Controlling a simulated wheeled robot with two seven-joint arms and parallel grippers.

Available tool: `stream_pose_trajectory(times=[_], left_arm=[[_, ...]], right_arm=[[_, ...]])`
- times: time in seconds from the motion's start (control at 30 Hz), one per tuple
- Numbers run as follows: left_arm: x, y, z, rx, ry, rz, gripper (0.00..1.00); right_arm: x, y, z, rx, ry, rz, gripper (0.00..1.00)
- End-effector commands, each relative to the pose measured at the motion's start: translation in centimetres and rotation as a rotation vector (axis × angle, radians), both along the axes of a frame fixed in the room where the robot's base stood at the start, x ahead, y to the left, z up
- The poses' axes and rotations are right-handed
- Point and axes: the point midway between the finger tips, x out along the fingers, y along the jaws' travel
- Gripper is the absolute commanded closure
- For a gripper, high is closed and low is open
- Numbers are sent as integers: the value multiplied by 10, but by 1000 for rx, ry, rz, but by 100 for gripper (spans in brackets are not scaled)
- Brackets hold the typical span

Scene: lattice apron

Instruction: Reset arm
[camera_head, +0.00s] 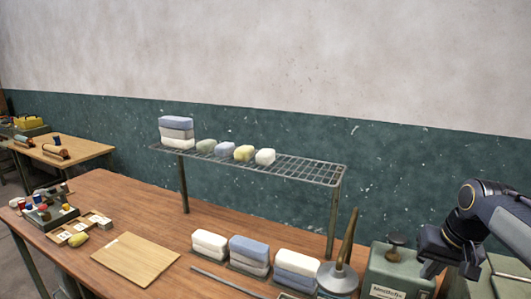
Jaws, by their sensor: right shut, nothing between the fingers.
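My right arm comes in from the right edge. Its dark gripper (427,268) points down at the lower right, shut and empty, in front of or beside a grey-green box (397,272) with a label and a dark knob on top. I cannot tell whether it touches the box. My left gripper is not in view.
A wire rack (310,170) on legs stands on the wooden table (140,212), bearing stacked and single soap-like blocks. Block stacks (249,252) stand at the table's front. A funnel-like tool (340,275) stands left of the box. A wooden board (130,258) lies at left, beside bare tabletop.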

Motion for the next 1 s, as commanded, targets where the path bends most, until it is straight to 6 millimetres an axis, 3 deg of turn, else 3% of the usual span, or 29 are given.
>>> stream_pose_trajectory(times=[0.17,0.3,0.5,0.7,1.0], left_arm=[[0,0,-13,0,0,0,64],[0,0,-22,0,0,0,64],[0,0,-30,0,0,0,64],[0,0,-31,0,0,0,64],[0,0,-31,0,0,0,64]], right_arm=[[-62,49,-14,62,-91,81,100],[-126,100,-46,116,-177,156,100],[-186,149,-96,158,-256,222,100],[-203,163,-115,170,-279,239,100],[-203,164,-115,171,-277,238,100]])
